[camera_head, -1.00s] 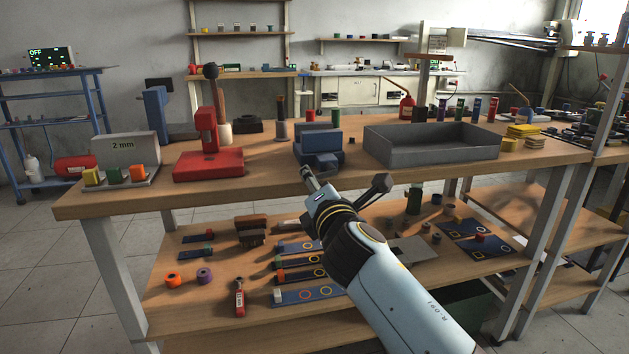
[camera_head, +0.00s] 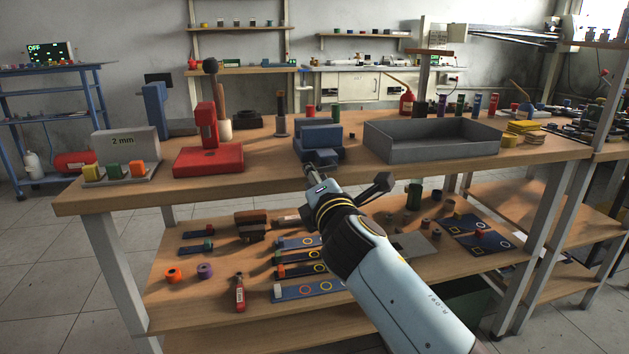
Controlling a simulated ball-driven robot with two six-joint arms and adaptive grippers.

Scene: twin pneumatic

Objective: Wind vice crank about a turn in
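The blue vice (camera_head: 318,136) stands near the front edge of the wooden bench, with a darker lower part (camera_head: 322,157) facing me. I cannot make out its crank; my gripper covers the area just in front of the vice. My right gripper (camera_head: 309,172) reaches up from the lower right, its tips just below and in front of the vice. It is seen from behind and its fingers are small and dark, so neither opening nor contact can be told. My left gripper is not in view.
A red press (camera_head: 208,158) stands left of the vice, and a grey tray (camera_head: 430,150) close to its right. A 2 mm block (camera_head: 127,146) is at the far left. The lower shelf (camera_head: 215,305) holds several loose parts.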

